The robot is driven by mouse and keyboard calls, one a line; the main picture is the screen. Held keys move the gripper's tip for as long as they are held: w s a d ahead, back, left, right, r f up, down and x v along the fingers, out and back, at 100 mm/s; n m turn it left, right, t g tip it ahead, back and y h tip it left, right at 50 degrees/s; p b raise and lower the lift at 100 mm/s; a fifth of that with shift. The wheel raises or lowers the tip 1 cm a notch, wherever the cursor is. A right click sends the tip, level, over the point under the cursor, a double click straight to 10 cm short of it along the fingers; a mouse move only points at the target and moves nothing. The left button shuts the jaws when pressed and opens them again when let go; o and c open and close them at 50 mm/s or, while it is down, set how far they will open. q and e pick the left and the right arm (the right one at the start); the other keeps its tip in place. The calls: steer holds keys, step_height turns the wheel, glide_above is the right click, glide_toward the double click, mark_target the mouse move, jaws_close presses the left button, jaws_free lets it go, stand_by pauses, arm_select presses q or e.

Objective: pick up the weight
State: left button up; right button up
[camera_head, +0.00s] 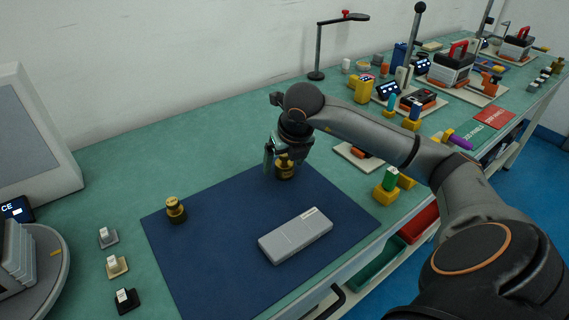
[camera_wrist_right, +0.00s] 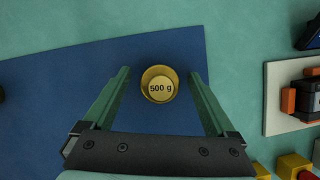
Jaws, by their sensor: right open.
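A brass weight marked 500 g (camera_wrist_right: 159,84) stands upright on the blue mat (camera_wrist_right: 60,85). In the head view this weight (camera_head: 285,172) is at the mat's far edge, partly hidden by my right gripper (camera_head: 277,163). My right gripper is open above it. In the right wrist view the weight sits between the two fingers of the gripper (camera_wrist_right: 160,88), with a gap on each side. A second brass weight (camera_head: 176,210) stands at the mat's left edge, well away from the gripper. My left gripper is not in view.
A grey flat box (camera_head: 295,235) lies on the mat. Small blocks (camera_head: 117,265) stand left of the mat. Yellow blocks with a green piece (camera_head: 389,185) and several devices stand to the right. A black lamp (camera_head: 318,50) is behind. The mat's middle is clear.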

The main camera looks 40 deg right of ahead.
jaws_close()
stand_by(0.8)
steer(key=shift+r, duration=0.1)
